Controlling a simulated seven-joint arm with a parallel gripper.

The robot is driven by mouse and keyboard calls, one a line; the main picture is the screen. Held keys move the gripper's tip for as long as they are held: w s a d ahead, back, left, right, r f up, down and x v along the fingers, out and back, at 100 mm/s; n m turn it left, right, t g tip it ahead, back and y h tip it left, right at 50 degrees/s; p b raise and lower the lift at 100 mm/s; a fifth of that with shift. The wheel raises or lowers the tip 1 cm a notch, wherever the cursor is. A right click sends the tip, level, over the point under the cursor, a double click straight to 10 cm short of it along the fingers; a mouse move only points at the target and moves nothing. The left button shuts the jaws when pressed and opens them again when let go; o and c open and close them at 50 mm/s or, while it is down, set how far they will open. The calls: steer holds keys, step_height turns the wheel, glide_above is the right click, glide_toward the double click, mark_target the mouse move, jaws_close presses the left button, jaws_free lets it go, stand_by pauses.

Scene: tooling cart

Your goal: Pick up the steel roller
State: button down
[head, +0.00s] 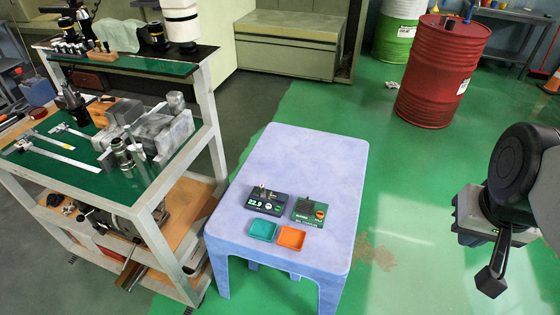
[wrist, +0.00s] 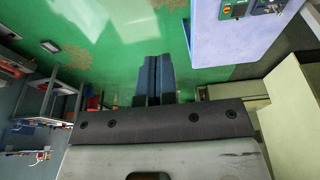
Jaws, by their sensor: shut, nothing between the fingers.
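My gripper (head: 491,282) hangs at the right of the head view, off the table's right side, pointing down over the green floor. Its two dark fingers (wrist: 153,80) are together and empty in the wrist view. I cannot clearly pick out the steel roller. A small metal piece (head: 262,190) stands on a dark device with a lit display (head: 268,201) on the lavender table (head: 310,160), but it is too small to identify. My gripper is well apart from it.
A green box with an orange knob (head: 308,210) stands beside the dark device. A teal tray (head: 262,230) and an orange tray (head: 291,237) lie in front. A loaded tool cart (head: 208,90) stands left. A red drum (head: 440,75) stands behind. The table's far half is clear.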

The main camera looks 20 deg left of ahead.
steer(key=c, duration=1.8)
jaws_free()
steer(key=o, duration=0.9)
steer(key=shift+o, duration=0.2)
